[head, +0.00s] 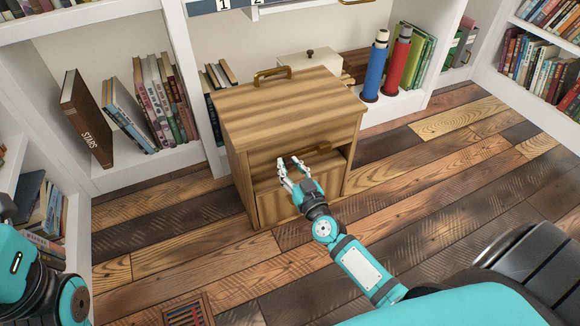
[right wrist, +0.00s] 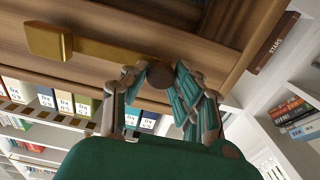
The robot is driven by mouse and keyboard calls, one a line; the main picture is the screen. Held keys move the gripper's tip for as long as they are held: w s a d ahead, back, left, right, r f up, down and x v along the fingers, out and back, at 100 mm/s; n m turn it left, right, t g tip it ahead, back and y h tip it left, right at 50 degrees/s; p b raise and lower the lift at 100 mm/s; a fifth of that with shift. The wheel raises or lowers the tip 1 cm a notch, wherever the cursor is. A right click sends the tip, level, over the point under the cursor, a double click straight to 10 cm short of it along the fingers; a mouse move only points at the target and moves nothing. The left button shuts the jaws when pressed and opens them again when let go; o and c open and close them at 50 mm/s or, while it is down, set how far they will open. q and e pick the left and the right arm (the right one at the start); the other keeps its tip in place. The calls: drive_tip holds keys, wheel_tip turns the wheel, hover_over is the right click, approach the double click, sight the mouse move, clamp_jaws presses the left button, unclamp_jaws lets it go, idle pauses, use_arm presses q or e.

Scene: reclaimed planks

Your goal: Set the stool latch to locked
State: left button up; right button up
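The stool (head: 285,105) is a box of striped wood with a brass handle on top and an opening in its front. Its latch (head: 318,150) is a brass bar at that opening; it also shows in the right wrist view (right wrist: 110,52), with a square brass block at one end and a dark round knob (right wrist: 161,74) at the other. My right gripper (head: 292,162) is at the stool's front. In the right wrist view its fingers (right wrist: 160,72) close in on both sides of the knob and appear to touch it. My left gripper is out of view.
White bookshelves (head: 150,172) with books stand behind and left of the stool. A blue bottle (head: 376,68) and a red bottle (head: 398,65) stand on the shelf behind right. The plank floor (head: 430,180) on the right is clear; a floor grate (head: 188,312) lies front left.

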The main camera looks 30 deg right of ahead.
clamp_jaws()
